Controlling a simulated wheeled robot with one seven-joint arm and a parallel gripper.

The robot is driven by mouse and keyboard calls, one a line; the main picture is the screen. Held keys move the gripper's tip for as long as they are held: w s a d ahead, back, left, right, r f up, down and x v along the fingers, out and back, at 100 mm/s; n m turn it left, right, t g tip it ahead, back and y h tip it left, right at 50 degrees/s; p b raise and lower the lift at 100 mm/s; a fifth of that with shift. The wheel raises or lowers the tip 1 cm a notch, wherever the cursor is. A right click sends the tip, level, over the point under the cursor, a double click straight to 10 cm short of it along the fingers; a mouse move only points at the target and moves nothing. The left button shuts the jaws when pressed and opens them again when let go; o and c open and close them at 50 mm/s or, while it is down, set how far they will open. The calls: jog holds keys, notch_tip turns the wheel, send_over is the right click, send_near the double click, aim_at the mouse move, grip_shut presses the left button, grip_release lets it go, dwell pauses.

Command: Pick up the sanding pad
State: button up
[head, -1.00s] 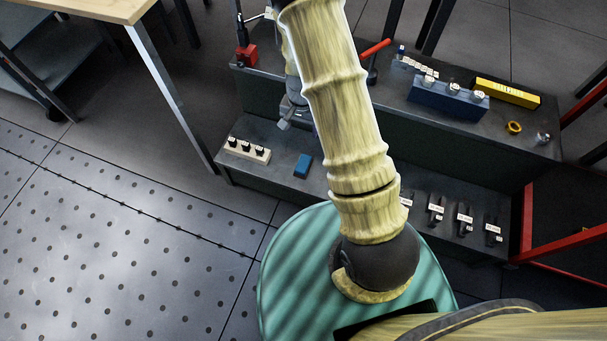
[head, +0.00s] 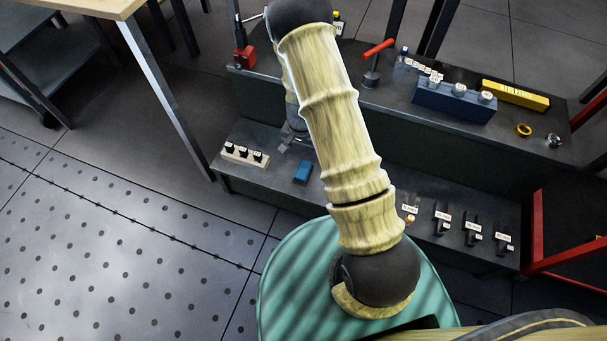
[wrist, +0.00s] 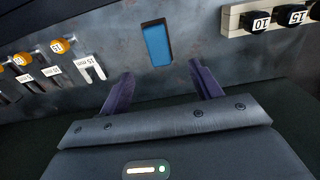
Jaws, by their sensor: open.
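The sanding pad looks to be the blue block (head: 303,171) lying on the lower shelf of the dark bench. In the wrist view the blue block (wrist: 157,45) lies beyond and between the fingertips, apart from them. My gripper (wrist: 160,88) is open and empty, with two purple fingers spread on either side of the block's line. In the head view my gripper (head: 290,145) is mostly hidden behind my arm, just above and left of the block.
A pale holder with black numbered pieces (head: 244,155) stands left of the block. Labelled clamps (head: 441,221) lie to the right on the same shelf. The upper shelf holds a blue socket block (head: 453,101), a yellow level (head: 515,94) and a red-handled tool (head: 377,51).

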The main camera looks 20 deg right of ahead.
jog(key=b, duration=0.2)
send_over(303, 170)
notch_tip(303, 170, down, 6)
jog(key=shift+w+a+r, duration=0.15)
jog(key=shift+r, duration=0.1)
jog(key=f+b, duration=0.2)
jog(key=f, duration=0.1)
jog(key=f+b, duration=0.2)
jog(key=shift+d+f, duration=0.15)
jog(key=shift+d, duration=0.1)
jog(key=c, duration=1.2)
notch_tip(303, 170, up, 10)
jog(key=p, duration=0.5)
